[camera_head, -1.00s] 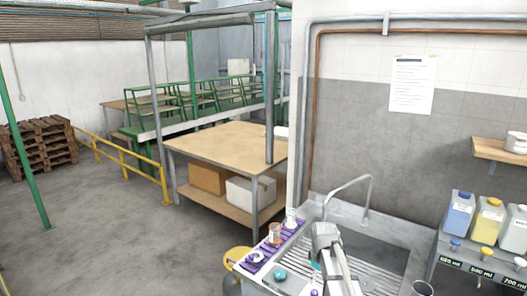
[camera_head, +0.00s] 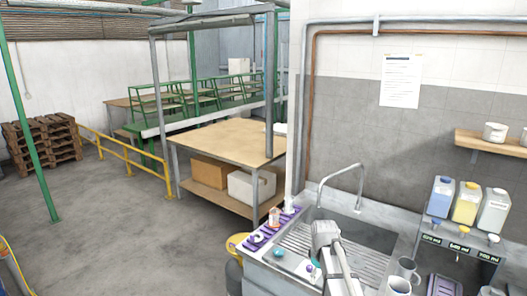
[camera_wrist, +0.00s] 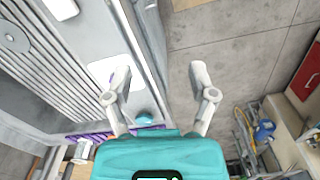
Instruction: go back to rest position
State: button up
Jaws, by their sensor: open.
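My gripper (camera_wrist: 160,82) is open in the wrist view, with two pale fingers spread apart and nothing between them. Its teal palm fills the bottom of that view. The fingers hang over the edge of the metal sink counter (camera_wrist: 75,101), with floor beyond on the right. A small teal-blue object (camera_wrist: 145,119) lies below, near the left finger. In the head view, my pale arm rises in front of the sink and hides part of it; the fingertips cannot be made out there.
The sink counter (camera_head: 262,268) carries a purple mat (camera_head: 287,219) with small items. A tall curved faucet (camera_head: 361,182) stands behind. Jugs (camera_head: 467,203) and mugs (camera_head: 398,286) are on the right. A wooden table (camera_head: 225,142) stands behind left. Floor (camera_head: 100,225) at left is clear.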

jog(key=s+f+m+b, duration=0.4)
jog(key=s+f+b, duration=0.1)
jog(key=s, duration=0.3)
jog(key=s+a+f+m+b, duration=0.1)
jog(key=s+f+m+b, duration=0.3)
jog(key=s, duration=0.5)
jog(key=shift+a+f+b, duration=0.3)
jog(key=shift+f+b, duration=0.2)
dwell(0.5)
